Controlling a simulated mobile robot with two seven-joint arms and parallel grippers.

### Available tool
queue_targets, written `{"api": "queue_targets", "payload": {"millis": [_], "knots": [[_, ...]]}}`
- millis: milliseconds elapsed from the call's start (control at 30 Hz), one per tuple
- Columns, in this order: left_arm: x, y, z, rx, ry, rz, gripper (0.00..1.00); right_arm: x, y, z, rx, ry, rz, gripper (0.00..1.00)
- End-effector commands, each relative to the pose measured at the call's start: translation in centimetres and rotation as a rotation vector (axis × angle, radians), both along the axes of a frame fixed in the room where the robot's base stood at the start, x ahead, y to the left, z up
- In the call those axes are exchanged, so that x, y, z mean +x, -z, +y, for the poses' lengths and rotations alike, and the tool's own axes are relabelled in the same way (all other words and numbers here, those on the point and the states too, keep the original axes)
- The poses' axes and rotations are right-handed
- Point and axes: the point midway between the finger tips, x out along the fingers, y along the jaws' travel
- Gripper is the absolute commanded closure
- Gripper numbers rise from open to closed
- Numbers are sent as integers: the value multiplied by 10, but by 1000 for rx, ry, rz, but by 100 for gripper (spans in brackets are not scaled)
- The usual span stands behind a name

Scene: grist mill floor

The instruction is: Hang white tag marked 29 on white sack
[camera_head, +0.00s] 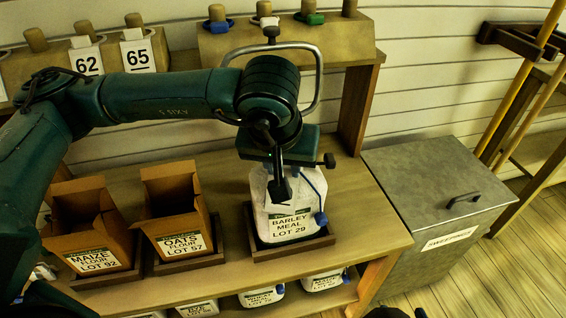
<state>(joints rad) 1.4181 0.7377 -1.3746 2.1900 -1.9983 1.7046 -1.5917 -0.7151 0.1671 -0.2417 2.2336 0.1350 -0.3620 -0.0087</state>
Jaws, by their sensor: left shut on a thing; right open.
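The white sack (291,228), labelled BARLEY MEAL LOT 29, stands upright in a shallow wooden tray (262,252) on the bench. A blue cord and a blue round piece (321,218) hang at its right side. My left gripper (281,192) points down over the upper front of the sack, hiding part of its top. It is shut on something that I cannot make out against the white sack. No tag marked 29 can be made out. My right gripper (398,313) shows only as dark tips at the bottom edge, open, well below the sack.
White tags 62 (87,61) and 65 (138,56) hang on a peg rack at the back left. Open MAIZE (95,262) and OATS (183,236) boxes stand left of the sack. A grey metal bin (425,180) stands right. More sacks (324,281) sit on the lower shelf.

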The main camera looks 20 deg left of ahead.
Motion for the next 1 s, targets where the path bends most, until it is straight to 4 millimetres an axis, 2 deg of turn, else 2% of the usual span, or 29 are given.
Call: {"api": "queue_targets", "payload": {"millis": [33,600,633,933,1000], "knots": [[1,2,1,3,-3,1,92,-6,9,1,-6,-6,25,45],[1,4,1,3,-4,3,92,-6,12,1,-5,-6,25,45],[1,4,1,3,-4,3,72,-6,12,1,-5,-6,25,45],[1,3,0,1,-2,1,47,-6,12,1,-5,-6,25,45],[1,3,0,1,-2,0,47,-6,12,1,-6,-6,26,45]]}}
